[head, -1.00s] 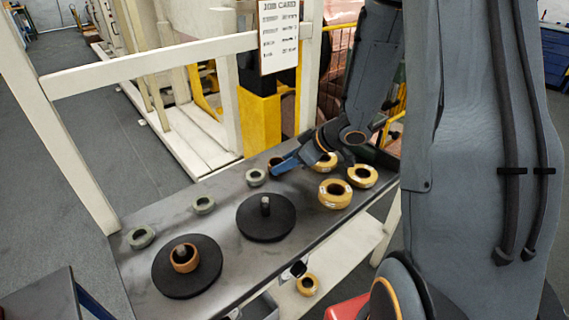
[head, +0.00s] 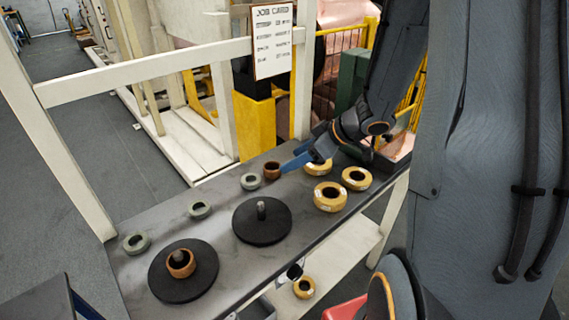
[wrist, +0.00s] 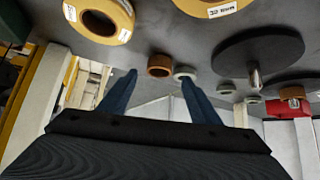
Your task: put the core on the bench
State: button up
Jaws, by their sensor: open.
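A copper-brown core (head: 272,170) stands on the grey bench (head: 190,226), towards its back edge, beside a grey-green ring. A second brown core (head: 181,263) sits around the post of the left black disc. My gripper (head: 287,166) is just right of the first core, its blue fingers pointing at it. In the wrist view the fingers (wrist: 158,76) are apart with nothing held between them, and the brown core (wrist: 160,66) appears beyond the tips, in line with the gap. The second core (wrist: 291,92) also shows there at the right.
Several yellow rolls (head: 330,196) stand on the bench right of a black disc (head: 262,221) with a bare post. Grey-green rings (head: 200,210) line the back edge. A white frame post (head: 222,108) and rail rise behind. Bare bench lies between the rings and discs.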

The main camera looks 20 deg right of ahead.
jog(key=d+r+m+t+h, duration=0.1)
jog(key=d+r+m+h, duration=0.2)
jog(key=d+r+h, duration=0.15)
jog(key=s+a+f+m+g+h, duration=0.1)
jog(key=s+a+m+g, duration=0.2)
jog(key=s, duration=0.5)
jog(key=s+a+f+m+g+h, duration=0.1)
jog(key=s+a+m+g, duration=0.2)
jog(key=s+a, duration=0.3)
jog(key=s, duration=0.2)
jog(key=shift+s+f, duration=0.15)
jog(key=shift+s, duration=0.2)
